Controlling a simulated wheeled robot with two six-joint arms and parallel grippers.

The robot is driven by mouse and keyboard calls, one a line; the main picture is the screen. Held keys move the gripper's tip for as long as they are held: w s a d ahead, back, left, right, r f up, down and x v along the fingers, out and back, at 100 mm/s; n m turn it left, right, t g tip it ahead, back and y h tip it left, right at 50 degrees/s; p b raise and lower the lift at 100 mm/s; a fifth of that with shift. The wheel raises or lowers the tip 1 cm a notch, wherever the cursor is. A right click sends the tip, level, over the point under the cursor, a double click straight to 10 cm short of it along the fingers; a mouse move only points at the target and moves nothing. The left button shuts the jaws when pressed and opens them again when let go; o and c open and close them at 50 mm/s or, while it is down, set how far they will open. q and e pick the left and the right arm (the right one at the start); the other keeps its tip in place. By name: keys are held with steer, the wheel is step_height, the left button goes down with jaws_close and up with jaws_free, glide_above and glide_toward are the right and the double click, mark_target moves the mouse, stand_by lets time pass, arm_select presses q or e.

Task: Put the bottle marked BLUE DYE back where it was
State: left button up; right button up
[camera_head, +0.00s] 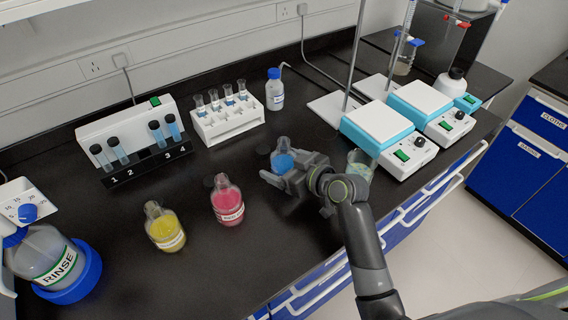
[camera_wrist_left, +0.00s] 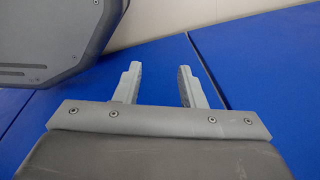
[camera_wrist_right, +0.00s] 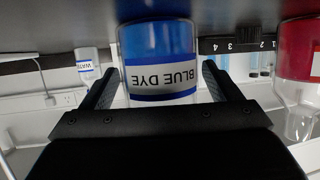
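The BLUE DYE bottle (camera_head: 282,161) stands upright on the black bench, right of the red bottle. My right gripper (camera_head: 289,172) is at the bottle, its arm coming from the lower right. In the right wrist view the picture is upside down, and the bottle (camera_wrist_right: 158,72) with its label sits between the two fingers. Narrow gaps show on both sides, so the fingers look open around it. The bottle's lower part in the head view is hidden by my gripper. My left gripper (camera_wrist_left: 162,68) is open and empty in the left wrist view, facing blue panels.
A red bottle (camera_head: 228,203) and a yellow bottle (camera_head: 165,231) stand to the left. A glass beaker (camera_head: 361,165) is close right of my right gripper. Hotplates (camera_head: 377,128), a vial rack (camera_head: 228,120) and a RINSE bottle (camera_head: 48,257) are around. The front-middle bench is clear.

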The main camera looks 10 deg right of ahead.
steer(key=shift+r, duration=0.25)
steer(key=shift+s+d, duration=0.2)
steer(key=shift+s, duration=0.05)
steer(key=v, duration=1.1)
steer(key=shift+s+r, duration=0.15)
steer(key=shift+d, duration=0.1)
